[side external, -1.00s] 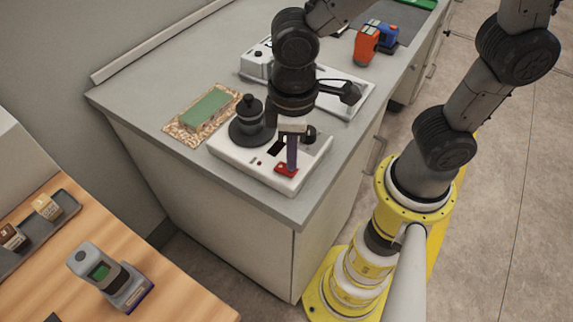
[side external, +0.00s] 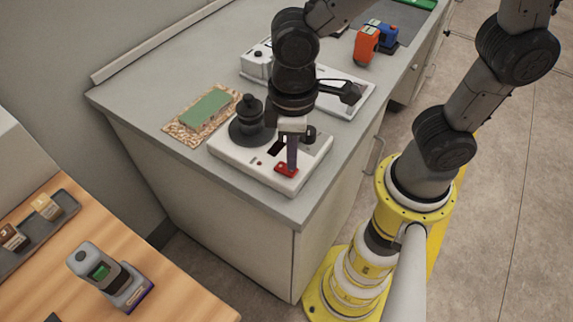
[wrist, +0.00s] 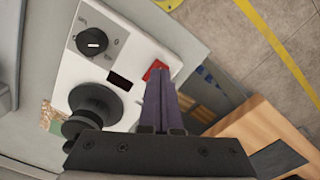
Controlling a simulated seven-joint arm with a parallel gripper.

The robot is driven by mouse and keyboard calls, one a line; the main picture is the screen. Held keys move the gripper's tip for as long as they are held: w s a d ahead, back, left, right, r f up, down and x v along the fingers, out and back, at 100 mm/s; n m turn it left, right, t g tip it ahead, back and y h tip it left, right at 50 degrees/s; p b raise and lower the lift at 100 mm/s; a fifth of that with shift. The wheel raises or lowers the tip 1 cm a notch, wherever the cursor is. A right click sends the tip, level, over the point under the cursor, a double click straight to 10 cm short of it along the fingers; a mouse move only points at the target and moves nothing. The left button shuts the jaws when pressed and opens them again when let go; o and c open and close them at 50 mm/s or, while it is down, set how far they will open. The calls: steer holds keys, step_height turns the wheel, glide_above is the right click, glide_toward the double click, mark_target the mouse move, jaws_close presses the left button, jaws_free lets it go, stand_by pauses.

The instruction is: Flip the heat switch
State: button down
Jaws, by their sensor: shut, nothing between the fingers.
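The red switch (side external: 286,170) sits near the front right corner of a white machine (side external: 235,158) on the grey counter. The red switch (wrist: 155,69) also shows in the wrist view, just beyond my fingertips. My gripper (side external: 292,168) points down with its purple fingers shut and empty, at or just above the switch. In the wrist view the fingertips of my gripper (wrist: 161,80) overlap the lower part of the switch. I cannot tell whether they touch it.
A black knobbed cylinder (side external: 250,120) stands on the machine, left of my gripper. A round dial (wrist: 91,41) is on its panel. A green block on a speckled mat (side external: 172,128) lies left. Another white device (side external: 354,104) stands behind. The counter edge is close in front.

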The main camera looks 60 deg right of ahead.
steer(key=shift+f, duration=0.95)
stand_by(0.9)
steer(key=shift+r, duration=3.55)
